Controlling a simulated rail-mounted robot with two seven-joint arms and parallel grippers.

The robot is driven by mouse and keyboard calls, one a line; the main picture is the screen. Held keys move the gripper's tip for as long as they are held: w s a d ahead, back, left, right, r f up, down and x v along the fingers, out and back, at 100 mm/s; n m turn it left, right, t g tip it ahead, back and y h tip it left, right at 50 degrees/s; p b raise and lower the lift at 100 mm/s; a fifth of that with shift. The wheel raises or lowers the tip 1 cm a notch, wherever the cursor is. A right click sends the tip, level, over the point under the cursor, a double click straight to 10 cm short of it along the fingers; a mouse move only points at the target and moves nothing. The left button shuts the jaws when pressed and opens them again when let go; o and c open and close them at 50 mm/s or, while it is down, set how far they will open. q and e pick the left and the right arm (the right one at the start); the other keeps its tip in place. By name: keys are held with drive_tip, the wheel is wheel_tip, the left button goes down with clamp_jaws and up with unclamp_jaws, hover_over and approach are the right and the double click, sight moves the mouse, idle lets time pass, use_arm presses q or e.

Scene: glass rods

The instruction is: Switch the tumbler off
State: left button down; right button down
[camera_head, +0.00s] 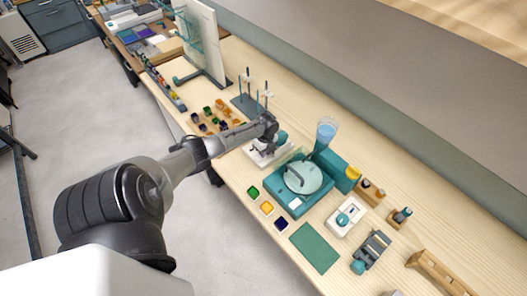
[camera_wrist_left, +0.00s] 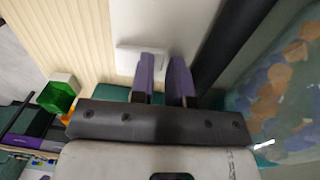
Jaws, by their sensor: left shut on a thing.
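The tumbler appears to be the white-based machine (camera_head: 256,158) partly hidden under my left gripper in the head view. In the left wrist view, a clear drum (camera_wrist_left: 290,95) with orange and blue-grey pieces fills the right side. My left gripper (camera_head: 262,150) is low at the machine. Its two purple fingers (camera_wrist_left: 164,66) point at a pale surface with a white raised plate (camera_wrist_left: 128,58) just left of them. They are shut on a small part, seemingly the switch, which the fingers hide. My right gripper is not in view.
A teal machine with a round pale disc (camera_head: 305,180) stands right of the gripper, with a blue cup (camera_head: 326,132) behind. Green (camera_head: 253,191), yellow and blue tiles lie along the front edge. Colored blocks (camera_head: 221,108) and a rod stand (camera_head: 245,103) are beyond the arm.

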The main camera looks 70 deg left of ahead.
use_arm(q)
drive_tip(key=shift+s+d+f, duration=0.1)
drive_tip(key=shift+s+f, duration=0.35)
drive_tip(key=shift+f, duration=0.2)
drive_tip(key=shift+s+d+r+p, duration=0.25)
drive_tip(key=shift+s+p, duration=0.2)
drive_tip(key=shift+p, duration=0.5)
drive_tip(key=shift+r+p, duration=0.3)
drive_tip(key=shift+r, duration=0.05)
drive_tip(key=r+p, duration=0.2)
drive_tip(key=r, duration=0.1)
drive_tip(key=r+p, duration=0.1)
drive_tip(key=shift+w+a+r, duration=0.15)
drive_tip(key=shift+w+a, duration=0.05)
drive_tip(key=shift+w, duration=0.2)
wheel_tip(320, 180, up, 10)
drive_tip(key=w+b, duration=0.1)
drive_tip(key=shift+w+a, duration=0.15)
drive_tip(key=shift+a, duration=0.1)
drive_tip(key=shift+n, duration=0.3)
